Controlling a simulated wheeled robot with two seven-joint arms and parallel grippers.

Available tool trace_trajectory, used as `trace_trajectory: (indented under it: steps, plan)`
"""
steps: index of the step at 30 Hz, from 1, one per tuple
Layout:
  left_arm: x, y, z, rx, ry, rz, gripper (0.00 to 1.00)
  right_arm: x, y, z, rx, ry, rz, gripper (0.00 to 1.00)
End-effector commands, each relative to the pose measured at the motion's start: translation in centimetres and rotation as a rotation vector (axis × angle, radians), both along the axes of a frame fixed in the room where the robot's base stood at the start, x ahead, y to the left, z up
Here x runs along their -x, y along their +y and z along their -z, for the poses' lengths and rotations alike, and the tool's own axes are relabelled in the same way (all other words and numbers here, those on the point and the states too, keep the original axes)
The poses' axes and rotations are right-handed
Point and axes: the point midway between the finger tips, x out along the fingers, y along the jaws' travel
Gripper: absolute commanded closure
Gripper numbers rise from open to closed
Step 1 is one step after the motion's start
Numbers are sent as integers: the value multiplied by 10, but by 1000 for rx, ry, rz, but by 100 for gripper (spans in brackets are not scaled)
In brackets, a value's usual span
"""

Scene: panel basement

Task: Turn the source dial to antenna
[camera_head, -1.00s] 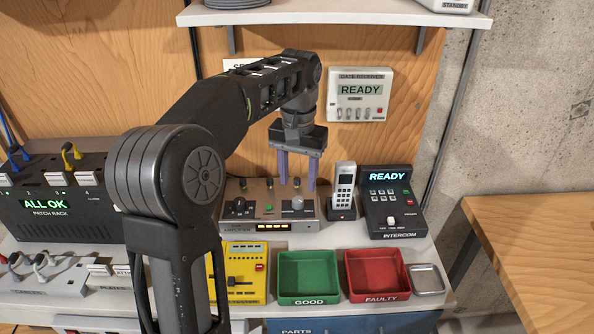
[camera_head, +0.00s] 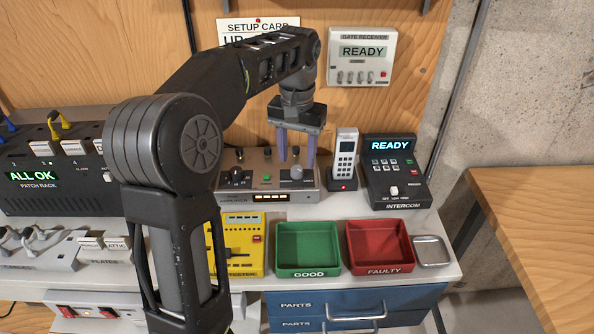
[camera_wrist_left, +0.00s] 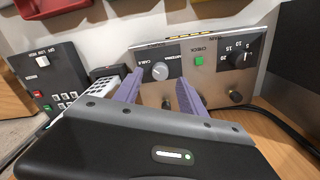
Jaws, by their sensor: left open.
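The grey amplifier (camera_head: 268,187) stands on the bench. Its silver source dial (camera_head: 297,172) is at the right of its panel; in the left wrist view the dial (camera_wrist_left: 160,71) shows upside down with the labels cable and antenna by it. I cannot tell which label the dial points to. My left gripper (camera_head: 297,162) points down with its purple fingers apart and empty. In the left wrist view the fingers (camera_wrist_left: 158,92) sit to either side of the dial, apparently short of it. My right gripper is not in view.
A cordless phone (camera_head: 344,158) and the intercom (camera_head: 396,178) stand right of the amplifier. A black dial (camera_head: 236,176) and small toggles share its panel. Green (camera_head: 307,271) and red (camera_head: 380,270) trays and a yellow tester (camera_head: 243,250) lie in front. The patch rack (camera_head: 55,185) is at left.

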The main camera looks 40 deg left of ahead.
Motion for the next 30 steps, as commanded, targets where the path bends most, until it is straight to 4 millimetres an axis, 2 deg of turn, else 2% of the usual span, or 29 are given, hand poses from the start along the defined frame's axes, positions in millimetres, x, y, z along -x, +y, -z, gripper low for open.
trace_trajectory:
  steps: [1, 7, 17, 30]
  plan:
    - [1, 0, 12, 1, 2, -1, 52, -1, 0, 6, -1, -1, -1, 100]
    - [1, 0, 29, 1, 2, 0, 52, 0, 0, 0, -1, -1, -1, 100]
    - [0, 0, 32, 0, -1, -1, 53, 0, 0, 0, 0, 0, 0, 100]
    - [0, 0, 32, 0, 0, -1, 89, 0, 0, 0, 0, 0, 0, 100]
